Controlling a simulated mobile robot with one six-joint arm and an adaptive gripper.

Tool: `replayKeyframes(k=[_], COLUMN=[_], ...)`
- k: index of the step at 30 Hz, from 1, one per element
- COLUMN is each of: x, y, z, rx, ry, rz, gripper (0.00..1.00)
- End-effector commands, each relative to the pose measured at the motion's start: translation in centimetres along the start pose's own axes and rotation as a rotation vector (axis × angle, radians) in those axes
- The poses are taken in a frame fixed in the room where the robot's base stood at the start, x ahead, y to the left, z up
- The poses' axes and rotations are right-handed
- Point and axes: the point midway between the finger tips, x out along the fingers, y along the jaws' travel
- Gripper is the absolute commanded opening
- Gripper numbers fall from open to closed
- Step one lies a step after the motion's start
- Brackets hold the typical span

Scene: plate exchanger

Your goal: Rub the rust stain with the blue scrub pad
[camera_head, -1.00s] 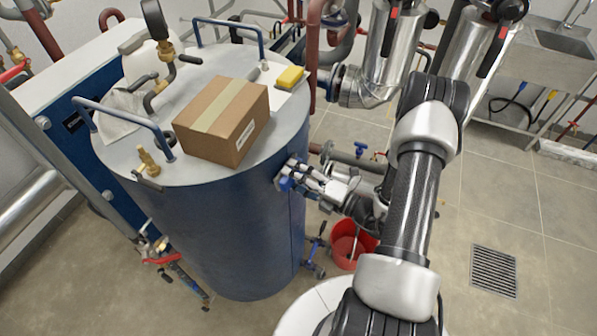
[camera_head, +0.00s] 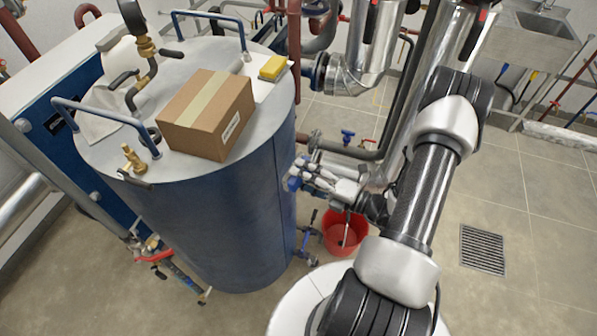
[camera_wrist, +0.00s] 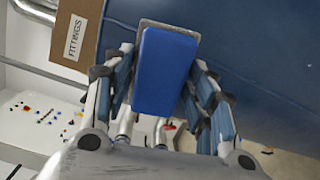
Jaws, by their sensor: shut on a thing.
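The blue scrub pad (camera_wrist: 165,70) fills the upper middle of the wrist view, a flat block with a grey layer at its edge. My gripper (camera_wrist: 160,85) is shut on it, with a finger on each side. In the head view my gripper (camera_head: 308,177) is at the right side of the blue tank (camera_head: 235,215), with a bit of the pad (camera_head: 293,184) showing at its tip. I cannot tell whether the pad touches the tank wall. I see no rust stain in either view.
A cardboard box (camera_head: 207,112) and a yellow sponge (camera_head: 272,67) sit on the tank top. A red bucket (camera_head: 346,236) stands on the floor below my gripper. Pipes and a valve (camera_head: 347,136) run behind it. Open floor lies at the right, around a drain grate (camera_head: 482,249).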

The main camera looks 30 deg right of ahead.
Motion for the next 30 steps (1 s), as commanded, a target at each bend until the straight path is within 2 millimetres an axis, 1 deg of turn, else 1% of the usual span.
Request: replayKeyframes(k=[9, 18, 20, 30], x=[-0.2, -2.7, -2.9, -3.0], y=[0.0, 0.0, 0.0, 0.0], z=[0.0, 0.1, 0.0, 0.0], rx=[0.000, 0.000, 0.000, 0.000], ry=[-0.002, -0.004, -0.001, 0.000], rz=[0.000, -0.001, 0.000, 0.000], gripper=[0.32, 0.32, 0.32, 0.32])
